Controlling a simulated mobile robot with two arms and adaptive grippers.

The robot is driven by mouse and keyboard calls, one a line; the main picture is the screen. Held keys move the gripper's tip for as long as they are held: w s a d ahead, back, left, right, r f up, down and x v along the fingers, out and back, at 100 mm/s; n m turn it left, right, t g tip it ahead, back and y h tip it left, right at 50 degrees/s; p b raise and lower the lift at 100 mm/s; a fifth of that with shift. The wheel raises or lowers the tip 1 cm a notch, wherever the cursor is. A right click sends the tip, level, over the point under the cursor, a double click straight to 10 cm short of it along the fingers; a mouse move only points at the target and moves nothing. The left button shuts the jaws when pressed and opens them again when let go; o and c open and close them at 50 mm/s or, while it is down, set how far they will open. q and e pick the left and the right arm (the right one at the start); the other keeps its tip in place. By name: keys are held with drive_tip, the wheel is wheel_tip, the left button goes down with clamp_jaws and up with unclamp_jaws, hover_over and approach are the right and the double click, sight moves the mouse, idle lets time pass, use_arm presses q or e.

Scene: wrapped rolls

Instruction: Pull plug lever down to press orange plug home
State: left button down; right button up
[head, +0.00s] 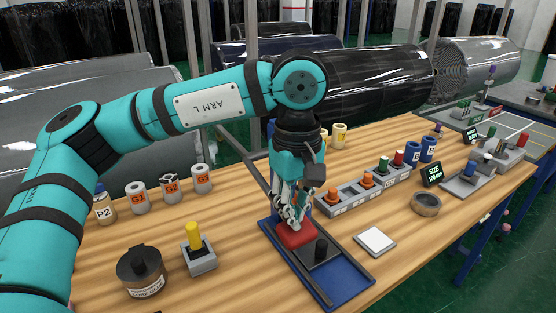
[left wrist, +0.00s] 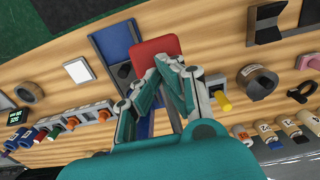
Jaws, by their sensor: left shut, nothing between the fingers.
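My left gripper (head: 291,222) is shut and empty, its fingertips at or just above a red block-like pad (head: 297,236). The pad, which may be the plug lever's handle, sits over a blue base tray (head: 347,284) with a dark plate and a black post. In the left wrist view the fingertips (left wrist: 171,62) are at the near edge of the red pad (left wrist: 148,48); I cannot tell whether they touch. Orange plugs (head: 333,195) stand in the grey rack to the right. No orange plug shows under the pad; the gripper hides part of that area. My right gripper is not in view.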

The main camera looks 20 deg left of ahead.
use_arm(q)
drive_tip(key=shift+a+f, duration=0.1)
drive_tip(key=shift+f, duration=0.3)
drive_tip(key=shift+f+b, duration=0.8)
drive_tip(key=shift+r, duration=0.15)
drive_tip(key=shift+w+r+p, duration=0.1)
drive_tip(key=shift+r+p, duration=0.55)
drive_tip(key=shift+p, duration=0.05)
drive_tip(key=shift+r+p, duration=2.5)
drive_tip(key=shift+r, duration=1.4)
wheel_tip(320, 180, up, 11)
drive_tip(key=p, duration=0.7)
drive_tip(key=shift+p, duration=0.35)
